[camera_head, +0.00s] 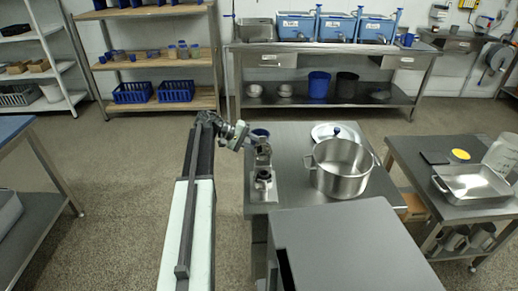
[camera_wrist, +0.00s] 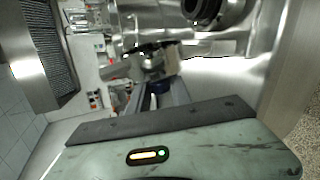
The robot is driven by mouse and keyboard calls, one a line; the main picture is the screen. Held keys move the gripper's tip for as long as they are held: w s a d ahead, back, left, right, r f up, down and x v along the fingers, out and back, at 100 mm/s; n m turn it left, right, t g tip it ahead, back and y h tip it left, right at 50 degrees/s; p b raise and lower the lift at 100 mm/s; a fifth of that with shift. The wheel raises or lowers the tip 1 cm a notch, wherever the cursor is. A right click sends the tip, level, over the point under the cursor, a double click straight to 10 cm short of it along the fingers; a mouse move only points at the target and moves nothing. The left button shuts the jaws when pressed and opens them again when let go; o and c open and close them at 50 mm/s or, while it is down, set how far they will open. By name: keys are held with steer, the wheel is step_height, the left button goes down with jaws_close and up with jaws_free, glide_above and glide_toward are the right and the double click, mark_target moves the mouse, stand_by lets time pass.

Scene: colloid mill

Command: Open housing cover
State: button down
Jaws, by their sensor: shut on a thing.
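The colloid mill (camera_head: 263,182) is a small steel machine standing at the left edge of the steel table. My gripper (camera_head: 246,136) is at the mill's upper left, at its top end. It is shut on a part there, apparently the housing cover; the contact is small and partly hidden. In the wrist view the mill's metal body (camera_wrist: 150,28) fills the top, blurred, with a dark round opening (camera_wrist: 203,10). I cannot tell how far the cover is swung.
A large steel pot (camera_head: 340,172) stands close right of the mill, with a lid (camera_head: 335,131) behind it. A grey box-shaped unit (camera_head: 350,250) stands in front.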

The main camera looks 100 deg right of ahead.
stand_by(0.5)
steer(key=c, duration=1.2)
jaws_free()
steer(key=shift+s, duration=0.1)
steer(key=p+v, duration=0.3)
steer(key=v, duration=0.4)
steer(key=shift+w+d+r, duration=0.1)
steer(key=shift+w+r, duration=0.1)
steer(key=shift+w, duration=0.15)
